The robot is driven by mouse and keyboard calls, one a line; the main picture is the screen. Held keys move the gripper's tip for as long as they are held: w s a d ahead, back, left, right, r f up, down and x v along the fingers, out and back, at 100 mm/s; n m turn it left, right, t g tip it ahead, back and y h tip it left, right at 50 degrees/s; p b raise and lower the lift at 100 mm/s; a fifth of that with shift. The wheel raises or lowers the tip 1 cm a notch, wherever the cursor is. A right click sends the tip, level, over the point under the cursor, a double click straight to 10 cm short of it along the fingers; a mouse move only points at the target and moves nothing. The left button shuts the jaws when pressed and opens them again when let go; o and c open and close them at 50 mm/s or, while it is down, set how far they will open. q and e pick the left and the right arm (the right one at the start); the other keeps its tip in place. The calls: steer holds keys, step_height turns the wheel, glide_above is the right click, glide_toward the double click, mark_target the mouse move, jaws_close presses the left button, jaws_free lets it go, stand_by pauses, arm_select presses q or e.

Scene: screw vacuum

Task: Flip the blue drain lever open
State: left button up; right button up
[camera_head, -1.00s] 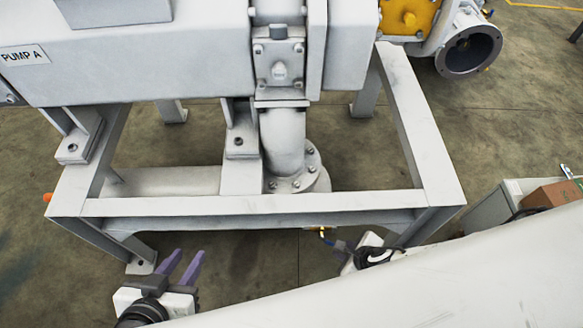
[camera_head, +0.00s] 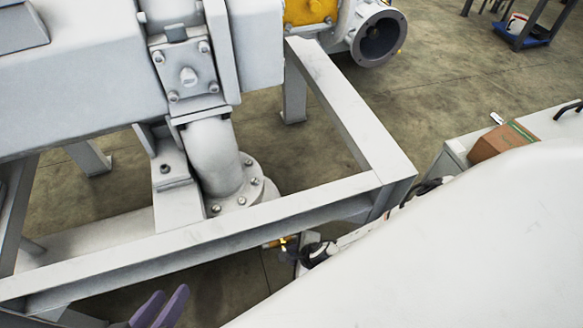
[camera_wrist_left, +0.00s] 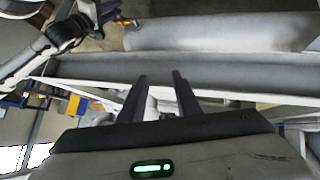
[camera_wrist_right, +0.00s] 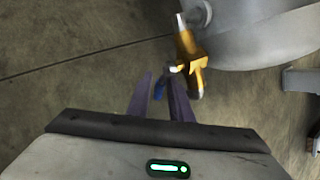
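The blue drain lever (camera_wrist_right: 159,89) shows in the right wrist view, on a brass drain valve (camera_wrist_right: 188,52) under a grey pipe. My right gripper (camera_wrist_right: 161,72) has its two purple fingers apart, with the lever between them; contact is not clear. In the head view the brass valve (camera_head: 278,242) shows small below the frame's front beam, with my right gripper (camera_head: 300,252) beside it, partly hidden by my own white body. My left gripper (camera_head: 160,306) is at the bottom left of the head view, open and empty; its spread fingers show in the left wrist view (camera_wrist_left: 159,74).
The grey frame beam (camera_head: 200,240) runs above the valve and between it and the pump pipe (camera_head: 215,155). A brown box (camera_head: 502,142) sits on a grey cabinet at the right. The left wrist view shows a long beam (camera_wrist_left: 220,75) just beyond the left fingers.

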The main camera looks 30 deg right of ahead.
jaws_close()
steer(key=shift+r+h+p, duration=0.3)
steer(key=shift+p, duration=0.5)
steer(key=shift+r+h+p, duration=0.1)
steer(key=shift+h+p, duration=0.4)
steer(key=shift+p, duration=0.3)
steer(key=shift+d+n+g+h, duration=0.3)
steer(key=shift+g+h, duration=0.1)
steer(key=shift+h, duration=0.1)
arm_select(q)
steer(key=shift+s+a+f+g+y, duration=0.3)
steer(key=shift+a+f, duration=0.2)
steer(key=shift+f, duration=0.1)
steer(key=shift+s+a+f+g+y, duration=0.2)
steer(key=shift+a+f+y, duration=0.1)
steer(key=shift+a+f, duration=0.25)
arm_select(e)
jaws_free()
